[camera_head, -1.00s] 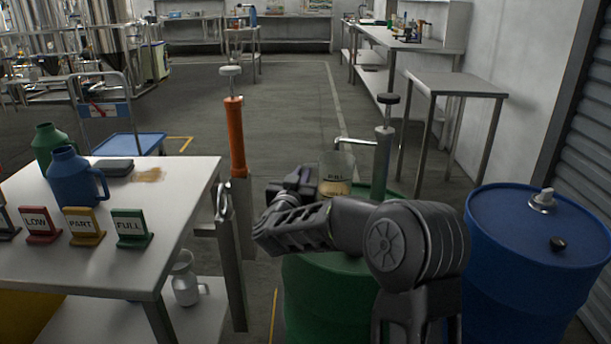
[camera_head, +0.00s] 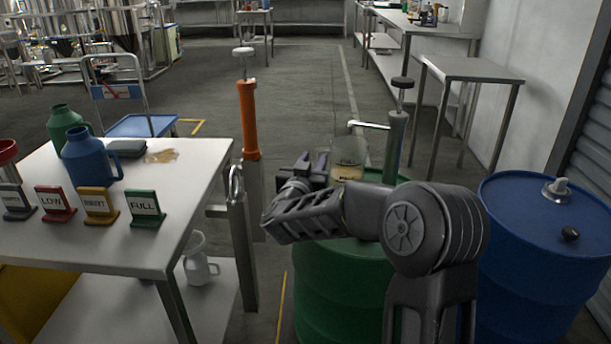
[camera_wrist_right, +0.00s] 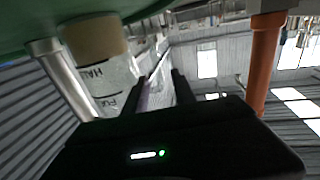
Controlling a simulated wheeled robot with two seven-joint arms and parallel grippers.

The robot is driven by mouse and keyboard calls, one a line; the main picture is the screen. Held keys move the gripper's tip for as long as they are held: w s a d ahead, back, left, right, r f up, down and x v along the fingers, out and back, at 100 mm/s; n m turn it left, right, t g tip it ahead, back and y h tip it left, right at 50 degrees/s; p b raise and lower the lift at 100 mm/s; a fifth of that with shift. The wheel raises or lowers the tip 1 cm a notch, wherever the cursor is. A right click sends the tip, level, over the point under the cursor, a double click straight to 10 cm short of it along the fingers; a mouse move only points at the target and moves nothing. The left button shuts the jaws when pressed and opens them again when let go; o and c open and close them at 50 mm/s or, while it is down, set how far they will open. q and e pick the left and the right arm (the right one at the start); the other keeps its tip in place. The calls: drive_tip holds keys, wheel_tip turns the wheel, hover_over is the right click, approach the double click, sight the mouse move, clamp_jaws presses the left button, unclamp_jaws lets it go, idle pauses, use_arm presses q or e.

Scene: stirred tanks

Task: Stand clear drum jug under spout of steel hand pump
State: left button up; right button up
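The clear jug (camera_head: 348,160) has tan liquid in its lower part and a label. It is upright below the spout (camera_head: 368,125) of the steel hand pump (camera_head: 395,145), over the green drum (camera_head: 335,270); its base is partly hidden. The right wrist view is upside down, and the jug (camera_wrist_right: 105,70) shows there with its base close to the green drum top and a label reading HALF. My right gripper (camera_head: 315,165) is beside the jug, its fingers (camera_wrist_right: 160,85) apart, by the handle side. The handle is hard to make out. My left gripper is out of view.
An orange pump (camera_head: 249,120) stands left of the gripper. A white table (camera_head: 200,195) holds blue (camera_head: 88,160) and green (camera_head: 64,122) jugs and several label stands. A blue drum (camera_head: 545,260) stands right.

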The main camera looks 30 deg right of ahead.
drive_tip(key=p+v, duration=0.1)
drive_tip(key=v, duration=0.9)
drive_tip(key=shift+s+a, duration=0.1)
idle(0.4)
drive_tip(key=a+f+n+y, duration=0.3)
drive_tip(key=a+f+y, duration=0.4)
drive_tip(key=f, duration=0.7)
drive_tip(key=a+f+n+y, duration=0.35)
drive_tip(key=a+f, duration=0.65)
drive_tip(key=f, duration=0.4)
drive_tip(key=s+a+f+g+y, duration=0.45)
drive_tip(key=s+a+f, duration=0.35)
drive_tip(key=s+f, duration=0.35)
drive_tip(key=s+a+f+g+y, duration=0.1)
drive_tip(key=s+a+f+g, duration=0.2)
drive_tip(key=s, duration=0.5)
drive_tip(key=s+a+f+n+g+y, duration=0.1)
drive_tip(key=s+a+f+g, duration=0.2)
drive_tip(key=s, duration=0.6)
drive_tip(key=shift+s+a+f+y, duration=0.15)
drive_tip(key=shift+a+f+y, duration=0.25)
drive_tip(key=shift+a+f, duration=0.45)
drive_tip(key=shift+n+g, duration=0.25)
